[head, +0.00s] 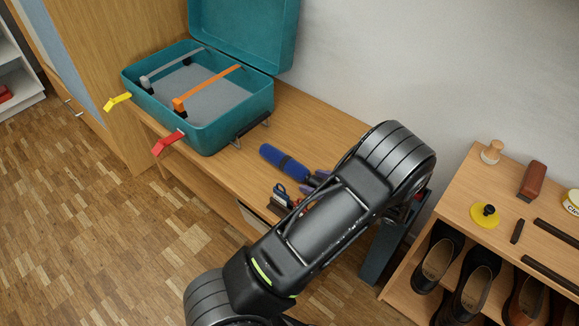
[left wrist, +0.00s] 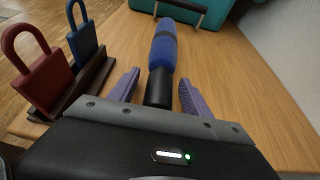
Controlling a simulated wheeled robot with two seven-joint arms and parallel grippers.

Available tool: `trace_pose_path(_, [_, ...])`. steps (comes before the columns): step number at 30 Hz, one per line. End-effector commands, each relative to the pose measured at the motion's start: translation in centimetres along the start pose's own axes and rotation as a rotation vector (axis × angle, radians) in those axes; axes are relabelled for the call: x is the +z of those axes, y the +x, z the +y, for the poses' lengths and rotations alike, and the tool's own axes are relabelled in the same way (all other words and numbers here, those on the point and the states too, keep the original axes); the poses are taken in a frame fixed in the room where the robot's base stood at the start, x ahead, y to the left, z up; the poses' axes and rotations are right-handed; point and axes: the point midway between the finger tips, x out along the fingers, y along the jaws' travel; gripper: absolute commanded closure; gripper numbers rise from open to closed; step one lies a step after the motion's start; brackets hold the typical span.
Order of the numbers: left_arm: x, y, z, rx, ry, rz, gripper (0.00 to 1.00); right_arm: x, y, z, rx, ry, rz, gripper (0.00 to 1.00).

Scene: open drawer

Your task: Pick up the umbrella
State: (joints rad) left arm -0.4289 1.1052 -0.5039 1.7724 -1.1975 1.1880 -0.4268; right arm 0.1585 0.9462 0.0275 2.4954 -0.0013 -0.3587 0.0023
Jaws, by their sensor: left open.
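The umbrella (head: 285,160) is folded, blue with a dark band, and lies on the wooden bench top in the head view. In the left wrist view the umbrella (left wrist: 164,58) points away from me, its black handle end nearest. My left gripper (head: 315,180) is open at the handle end, partly hidden by my arm in the head view. In the left wrist view the purple fingers of the gripper (left wrist: 159,80) stand on either side of the umbrella, with gaps visible on both sides. My right gripper is not in view.
An open teal suitcase (head: 132,86) stands at the bench's far end. Left of the gripper in the wrist view, a red padlock-shaped tag (left wrist: 44,82) and a blue one (left wrist: 83,45) stand in a dark rack (left wrist: 90,85). A shoe shelf (head: 462,185) is at the right.

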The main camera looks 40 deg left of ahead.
Motion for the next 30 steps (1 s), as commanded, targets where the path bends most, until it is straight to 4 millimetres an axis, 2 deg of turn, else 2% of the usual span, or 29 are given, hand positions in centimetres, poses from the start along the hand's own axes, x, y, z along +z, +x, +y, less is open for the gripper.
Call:
trace_pose_path(16, [0.04, -0.06, -0.01, 0.0, 0.0, 0.0, 0.43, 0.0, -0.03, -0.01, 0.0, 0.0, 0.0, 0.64])
trace_pose_path(30, [0.04, -0.06, -0.01, 0.0, 0.0, 0.0, 0.82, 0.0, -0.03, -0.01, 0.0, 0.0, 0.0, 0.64])
